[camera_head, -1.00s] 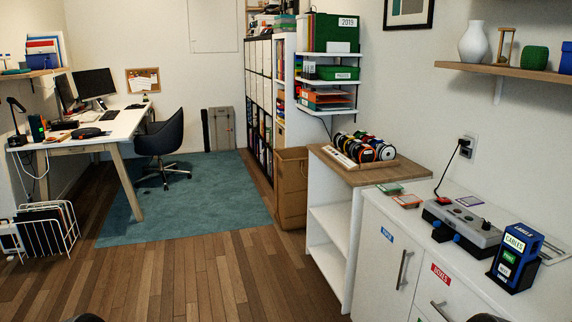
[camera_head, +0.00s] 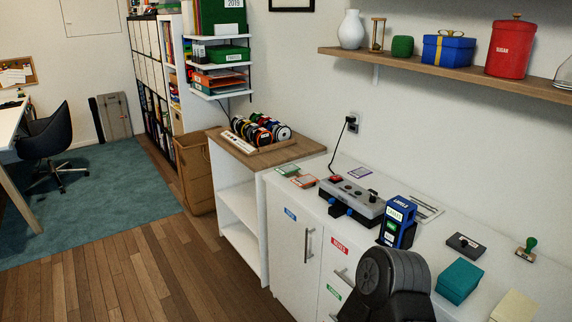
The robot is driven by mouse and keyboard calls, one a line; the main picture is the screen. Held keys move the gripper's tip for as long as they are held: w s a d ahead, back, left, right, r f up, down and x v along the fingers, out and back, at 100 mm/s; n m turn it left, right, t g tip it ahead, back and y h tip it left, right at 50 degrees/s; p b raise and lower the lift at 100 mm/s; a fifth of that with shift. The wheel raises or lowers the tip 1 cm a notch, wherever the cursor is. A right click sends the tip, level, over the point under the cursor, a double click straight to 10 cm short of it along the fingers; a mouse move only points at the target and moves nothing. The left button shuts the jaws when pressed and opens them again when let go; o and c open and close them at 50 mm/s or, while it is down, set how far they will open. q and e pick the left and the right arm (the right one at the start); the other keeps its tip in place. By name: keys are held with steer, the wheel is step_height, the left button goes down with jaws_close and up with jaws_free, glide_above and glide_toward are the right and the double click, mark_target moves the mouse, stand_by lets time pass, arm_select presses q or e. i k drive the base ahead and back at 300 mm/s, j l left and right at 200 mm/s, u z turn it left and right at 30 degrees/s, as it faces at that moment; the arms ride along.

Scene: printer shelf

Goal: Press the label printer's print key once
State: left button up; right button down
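A grey device (camera_head: 356,196) that looks like the label printer sits on the white cabinet top. It has a red key or switch at its left end, dark round parts on top and blue parts on its front side. A black cord runs from it to the wall socket. Which part is the print key is too small to tell. A dark part of my own arm rises at the bottom right, in front of the cabinet and below the device, apart from it. Neither gripper's fingers are in view.
A blue box with label signs (camera_head: 397,222) stands just right of the device. Small coloured cards (camera_head: 304,181) lie to its left. A dark stamp pad (camera_head: 466,244), a green-handled stamp (camera_head: 527,248) and a teal box (camera_head: 459,281) stand farther right. A wooden shelf (camera_head: 450,70) hangs above.

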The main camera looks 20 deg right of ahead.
mark_target(391, 224)
steer(key=z, duration=1.4)
